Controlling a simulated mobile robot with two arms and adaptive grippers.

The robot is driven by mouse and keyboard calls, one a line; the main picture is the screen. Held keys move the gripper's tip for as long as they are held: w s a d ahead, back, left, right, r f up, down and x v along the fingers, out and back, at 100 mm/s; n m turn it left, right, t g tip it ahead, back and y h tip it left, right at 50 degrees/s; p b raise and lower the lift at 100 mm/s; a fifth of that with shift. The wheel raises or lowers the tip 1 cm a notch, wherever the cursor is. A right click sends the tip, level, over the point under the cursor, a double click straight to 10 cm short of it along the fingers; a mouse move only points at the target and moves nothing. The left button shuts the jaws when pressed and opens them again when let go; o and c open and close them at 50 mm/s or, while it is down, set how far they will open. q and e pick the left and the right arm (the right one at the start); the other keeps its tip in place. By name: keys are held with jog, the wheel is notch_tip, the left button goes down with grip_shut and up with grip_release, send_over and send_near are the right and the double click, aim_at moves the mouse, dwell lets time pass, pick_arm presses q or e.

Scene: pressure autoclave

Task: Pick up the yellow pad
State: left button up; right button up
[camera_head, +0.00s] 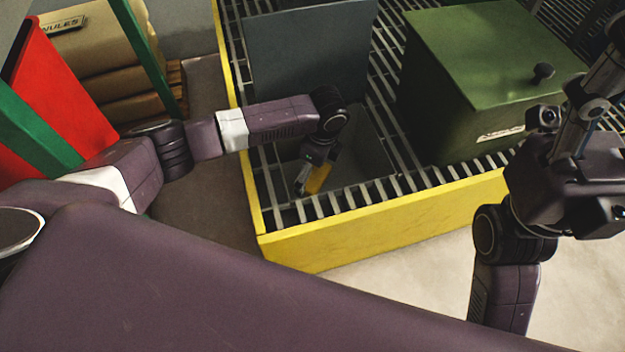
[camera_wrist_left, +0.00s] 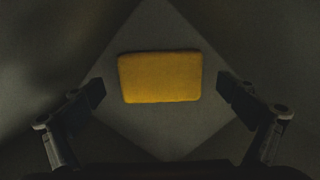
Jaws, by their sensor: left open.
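The yellow pad (camera_wrist_left: 160,77) is a rounded rectangle lying on the grey floor of an open bin, seen from above in the left wrist view. In the head view the yellow pad (camera_head: 317,179) is partly hidden by my left gripper (camera_head: 305,184), which reaches down into the bin. In the left wrist view my left gripper (camera_wrist_left: 161,95) is open, one finger on each side of the pad, with a gap to it on both sides. My right gripper is not clearly visible; only the right arm and wrist show at the right of the head view.
The bin (camera_head: 377,150) is sunk in a metal grating with a yellow kerb (camera_head: 390,222). Its grey lid (camera_head: 308,50) stands open behind it. A closed green box (camera_head: 480,60) stands to the right. Stacked sacks (camera_head: 95,45) and a red panel (camera_head: 55,95) are at the left.

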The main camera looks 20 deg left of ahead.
pick_arm(q)
jog(key=shift+f, duration=0.3)
jog(key=c, duration=1)
jog(key=shift+r, duration=0.2)
